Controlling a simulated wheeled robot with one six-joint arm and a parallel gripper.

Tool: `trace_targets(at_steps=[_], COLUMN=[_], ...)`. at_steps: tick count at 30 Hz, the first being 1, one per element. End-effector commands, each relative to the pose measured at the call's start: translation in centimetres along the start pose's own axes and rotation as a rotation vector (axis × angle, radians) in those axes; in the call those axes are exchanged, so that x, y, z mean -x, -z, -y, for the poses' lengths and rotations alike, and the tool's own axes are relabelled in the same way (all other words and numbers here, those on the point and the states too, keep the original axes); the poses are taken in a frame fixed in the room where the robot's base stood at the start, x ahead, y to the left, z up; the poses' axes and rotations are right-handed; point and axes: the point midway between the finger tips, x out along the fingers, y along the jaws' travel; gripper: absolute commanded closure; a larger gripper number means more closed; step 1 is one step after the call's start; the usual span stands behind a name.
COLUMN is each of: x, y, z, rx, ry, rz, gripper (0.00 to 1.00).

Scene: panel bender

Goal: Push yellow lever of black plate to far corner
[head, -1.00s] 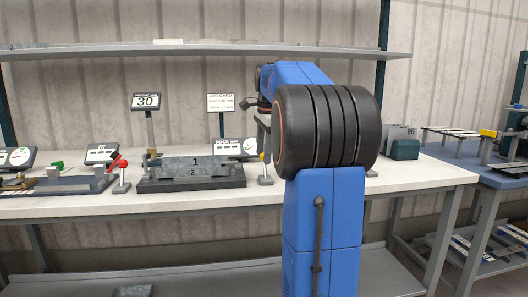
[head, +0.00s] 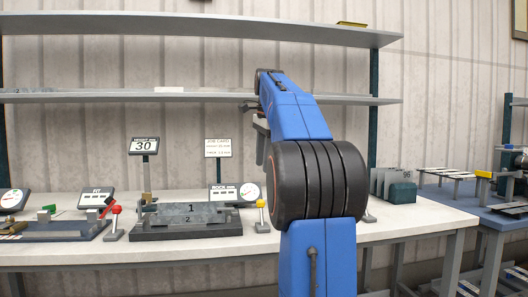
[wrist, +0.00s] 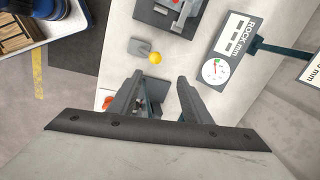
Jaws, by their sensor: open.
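The black plate (head: 190,233) lies on the bench, bearing grey bars marked 1 and 2. The yellow lever (head: 261,206), a round yellow knob above a small grey base, stands just right of it and looks about upright. In the wrist view the yellow knob (wrist: 155,58) shows beyond my fingertips, beside its grey base; part of the black plate (wrist: 150,14) shows at the top edge. My gripper (wrist: 158,78) is open and empty, above the bench and apart from the knob. In the head view my gripper (head: 249,107) is small and high above the bench.
The ROCK gauge (head: 235,193) stands behind the plate and lever. A red-knobbed lever (head: 115,211) stands left of the plate. A shelf (head: 190,97) runs behind. An orange-red knob (wrist: 107,103) and another fixture are partly hidden by my fingers.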

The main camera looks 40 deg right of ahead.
Motion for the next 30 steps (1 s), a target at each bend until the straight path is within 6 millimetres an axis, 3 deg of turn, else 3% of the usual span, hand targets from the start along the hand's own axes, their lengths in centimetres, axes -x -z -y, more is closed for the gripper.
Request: trace_targets(at_steps=[3,9,30], x=[1.8,3.2,3.3], y=[0.0,0.0,-0.3], z=[0.1,0.0,-0.2], rx=[0.0,0.0,0.012], ry=[0.003,0.002,0.003], rz=[-0.001,0.0,0.0], gripper=[0.56,0.56,0.56])
